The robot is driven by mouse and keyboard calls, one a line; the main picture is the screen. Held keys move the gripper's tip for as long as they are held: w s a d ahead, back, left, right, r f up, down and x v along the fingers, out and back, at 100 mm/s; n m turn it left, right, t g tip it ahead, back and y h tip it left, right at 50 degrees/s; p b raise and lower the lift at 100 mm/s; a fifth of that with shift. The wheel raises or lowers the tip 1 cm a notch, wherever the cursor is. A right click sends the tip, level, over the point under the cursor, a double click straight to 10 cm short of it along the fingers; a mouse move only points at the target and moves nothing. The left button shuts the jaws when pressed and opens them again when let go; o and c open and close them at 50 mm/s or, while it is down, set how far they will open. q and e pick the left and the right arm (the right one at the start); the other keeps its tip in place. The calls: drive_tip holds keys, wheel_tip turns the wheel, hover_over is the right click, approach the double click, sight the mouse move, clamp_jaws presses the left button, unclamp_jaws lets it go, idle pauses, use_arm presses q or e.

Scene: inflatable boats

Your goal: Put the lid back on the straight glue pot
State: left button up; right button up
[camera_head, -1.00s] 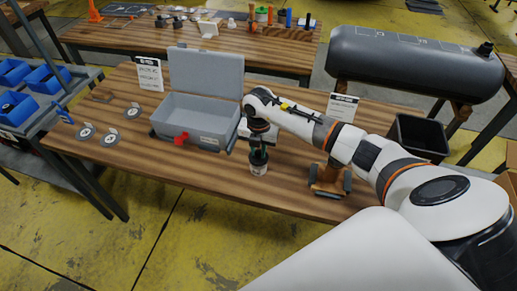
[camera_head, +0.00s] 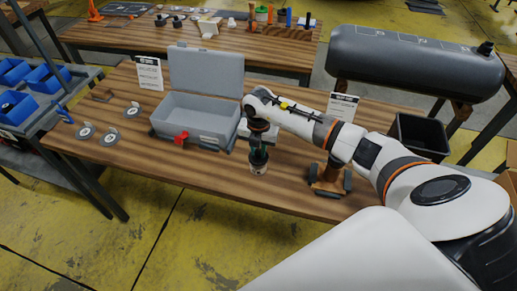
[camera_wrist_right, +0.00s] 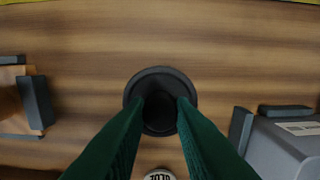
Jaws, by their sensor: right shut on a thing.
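My right gripper (camera_head: 258,154) points down at the table's front middle, its green fingers closed. In the right wrist view, the fingers (camera_wrist_right: 160,108) are shut on the knob of a round black lid (camera_wrist_right: 160,76). I cannot tell whether the lid touches the pot's rim. My left gripper is not in view.
An open grey case (camera_head: 200,125) with a red latch stands left of the gripper. A brown stand with grey pads (camera_head: 329,180) is close on the right. A black bin (camera_head: 420,135) is farther right. Flat discs (camera_head: 85,131) lie at left; bare wood lies between.

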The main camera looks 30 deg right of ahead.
drive_tip(key=o, duration=1.5)
drive_tip(key=shift+r, duration=0.1)
drive_tip(key=shift+r+p, duration=2.7)
drive_tip(key=shift+r, duration=0.7)
clamp_jaws()
